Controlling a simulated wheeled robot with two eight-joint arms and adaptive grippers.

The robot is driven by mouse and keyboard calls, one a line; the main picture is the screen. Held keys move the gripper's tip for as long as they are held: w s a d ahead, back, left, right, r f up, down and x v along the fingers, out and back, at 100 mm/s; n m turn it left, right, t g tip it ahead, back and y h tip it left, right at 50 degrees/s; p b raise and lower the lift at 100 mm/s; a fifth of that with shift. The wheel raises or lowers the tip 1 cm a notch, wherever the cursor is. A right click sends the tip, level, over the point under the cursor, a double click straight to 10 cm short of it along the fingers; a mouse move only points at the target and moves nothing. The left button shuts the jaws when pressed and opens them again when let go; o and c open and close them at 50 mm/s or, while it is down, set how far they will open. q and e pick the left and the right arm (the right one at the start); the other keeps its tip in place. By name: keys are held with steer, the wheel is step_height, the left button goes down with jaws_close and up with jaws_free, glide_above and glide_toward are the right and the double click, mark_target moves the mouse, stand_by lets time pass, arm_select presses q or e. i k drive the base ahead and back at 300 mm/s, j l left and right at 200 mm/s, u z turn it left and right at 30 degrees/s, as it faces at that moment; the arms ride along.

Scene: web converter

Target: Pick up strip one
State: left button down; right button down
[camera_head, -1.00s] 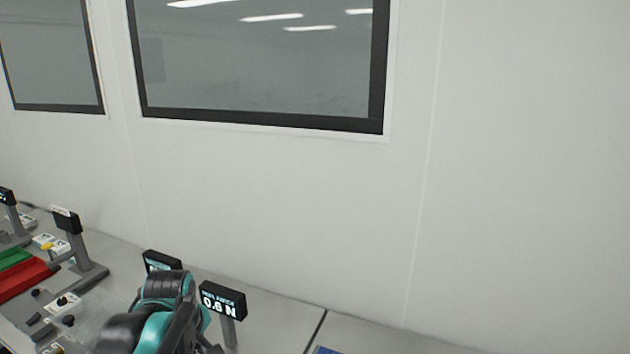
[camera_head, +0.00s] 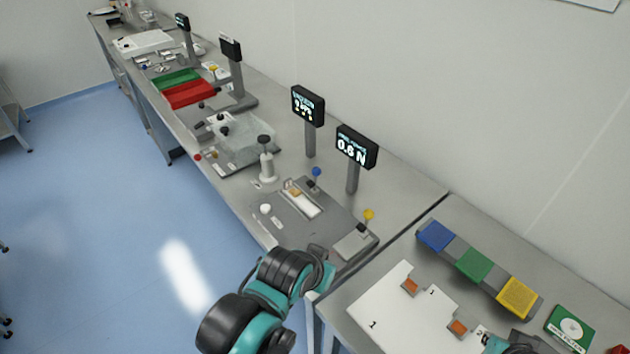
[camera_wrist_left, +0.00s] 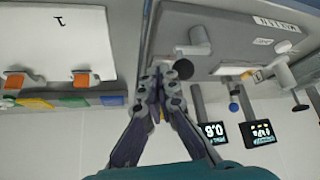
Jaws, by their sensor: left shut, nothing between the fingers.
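A white sheet (camera_head: 376,298) lies on the near right table in the head view, printed with a "1" at its near left. Two orange pieces sit on it, one (camera_head: 411,286) beside a small "1" and one (camera_head: 459,327) beside a "2". I cannot tell the outline of strip one. The sheet (camera_wrist_left: 60,40) and both orange pieces also show at the left of the left wrist view. My left gripper (camera_wrist_left: 156,84) is shut and empty, beside the sheet near the table gap. My right gripper is out of view; only a bit of arm shows bottom right.
A rail with blue (camera_head: 436,236), green (camera_head: 474,264) and yellow (camera_head: 519,297) blocks lies behind the sheet. A green box (camera_head: 570,328) is at right. Left of the gap stand a test fixture (camera_head: 300,199) and a "0.6 N" display (camera_head: 357,147).

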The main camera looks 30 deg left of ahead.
mark_target(295, 196)
steer(key=k+j, duration=0.15)
steer(key=j, duration=0.3)
steer(key=k+j+u, duration=0.15)
steer(key=j, duration=0.75)
steer(key=k+j+u, duration=0.1)
steer(key=j, duration=0.35)
steer(key=k, duration=0.1)
